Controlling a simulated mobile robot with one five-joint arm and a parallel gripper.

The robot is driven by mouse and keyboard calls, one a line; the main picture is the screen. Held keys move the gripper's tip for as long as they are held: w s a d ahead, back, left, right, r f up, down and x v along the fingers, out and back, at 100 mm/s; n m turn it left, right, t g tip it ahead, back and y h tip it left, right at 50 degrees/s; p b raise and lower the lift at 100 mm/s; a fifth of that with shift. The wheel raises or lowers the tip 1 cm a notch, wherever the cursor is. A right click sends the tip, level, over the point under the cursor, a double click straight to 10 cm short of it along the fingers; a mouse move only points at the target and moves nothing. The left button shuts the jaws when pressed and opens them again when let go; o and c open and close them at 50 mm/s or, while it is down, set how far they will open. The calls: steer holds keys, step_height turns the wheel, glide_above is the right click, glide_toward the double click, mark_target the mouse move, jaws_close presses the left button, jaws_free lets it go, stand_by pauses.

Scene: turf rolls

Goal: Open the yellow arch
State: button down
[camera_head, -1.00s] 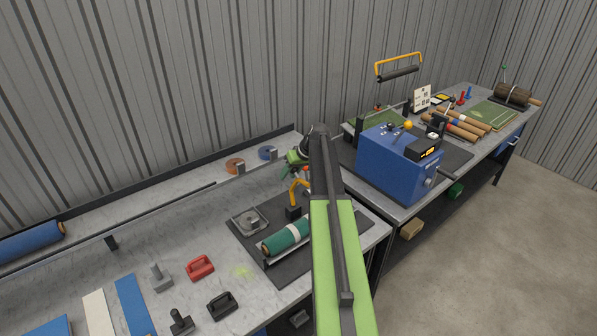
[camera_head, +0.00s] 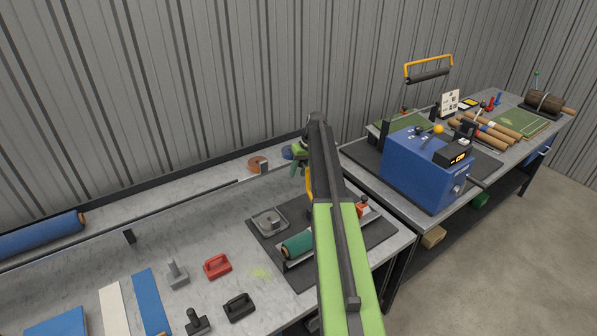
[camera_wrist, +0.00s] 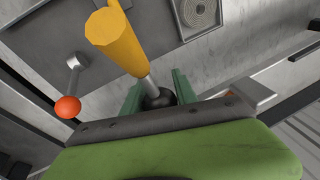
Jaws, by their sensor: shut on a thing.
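The yellow arch (camera_head: 309,183) stands over the dark mat on the near bench, mostly hidden behind my arm in the head view. In the wrist view its thick yellow end (camera_wrist: 116,42) is close, joined to a grey rod with a black knob (camera_wrist: 160,98). My gripper (camera_head: 297,168) is at the arch's left upper side. In the wrist view its green fingers (camera_wrist: 158,90) are shut around the black knob. A green roll (camera_head: 297,246) lies on the mat below, partly covered by my arm.
A square grey plate (camera_head: 270,221) lies left of the roll. An orange-red ball (camera_wrist: 68,106) on a lever stands near the arch. A red handle block (camera_head: 217,266) and a black one (camera_head: 238,307) lie nearer. A blue machine (camera_head: 425,168) stands right.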

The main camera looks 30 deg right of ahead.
steer(key=shift+s+d+f, duration=0.1)
steer(key=shift+d+f, duration=0.05)
stand_by(0.3)
steer(key=c, duration=1)
jaws_free()
steer(key=p+v, duration=1.6)
steer(key=v, duration=0.1)
steer(key=shift+r+p, duration=0.2)
steer(key=shift+p, duration=0.2)
